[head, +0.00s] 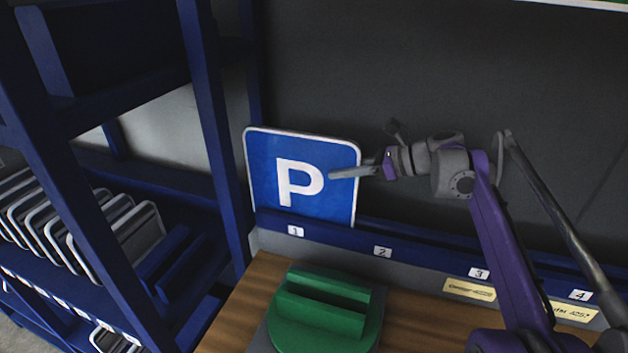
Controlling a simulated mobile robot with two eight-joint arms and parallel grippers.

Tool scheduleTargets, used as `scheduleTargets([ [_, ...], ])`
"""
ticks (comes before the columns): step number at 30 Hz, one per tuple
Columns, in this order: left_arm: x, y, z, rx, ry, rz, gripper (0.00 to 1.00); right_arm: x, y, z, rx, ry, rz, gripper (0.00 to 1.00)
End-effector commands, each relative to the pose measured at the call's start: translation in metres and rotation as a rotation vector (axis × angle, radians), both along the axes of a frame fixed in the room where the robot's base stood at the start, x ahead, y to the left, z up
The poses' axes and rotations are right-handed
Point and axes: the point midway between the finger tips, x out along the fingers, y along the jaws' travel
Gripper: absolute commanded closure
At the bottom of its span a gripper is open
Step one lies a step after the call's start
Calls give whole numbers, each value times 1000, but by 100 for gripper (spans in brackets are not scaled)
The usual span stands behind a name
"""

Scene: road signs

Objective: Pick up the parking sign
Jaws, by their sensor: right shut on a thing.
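The parking sign (272,165) is a blue square plate with a white P and a white border. It stands slightly tilted at the back of the workbench, above the label 1 on the blue rail. My right gripper (345,172) reaches in from the right and is shut on the sign's right side, next to the P. One finger shows in front of the sign's face; the other finger is hidden behind it. My left gripper is not in view.
A blue rail (335,237) with numbered slots runs along the back of the wooden bench (238,312). A green slotted stand (325,318) sits on the bench in front. A blue shelf post (212,125) and a rack of signs (75,225) stand at left.

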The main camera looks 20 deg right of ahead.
Motion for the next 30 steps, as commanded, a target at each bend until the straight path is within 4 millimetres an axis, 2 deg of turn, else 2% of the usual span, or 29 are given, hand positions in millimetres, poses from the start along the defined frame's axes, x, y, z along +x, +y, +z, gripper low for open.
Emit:
scheduleTargets([
  [5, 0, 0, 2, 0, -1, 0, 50, 0, 0, 14, 2, -1, 0, 100],
  [12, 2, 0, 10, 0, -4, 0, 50, 1, 0, 61, 2, -1, 0, 100],
  [18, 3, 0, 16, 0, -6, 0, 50, 1, 0, 91, 2, -1, 0, 100],
  [22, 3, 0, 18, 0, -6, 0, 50, 0, 0, 100, 2, 0, 0, 100],
  [30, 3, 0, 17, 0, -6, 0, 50, 0, 0, 101, 2, 0, 1, 100],
])
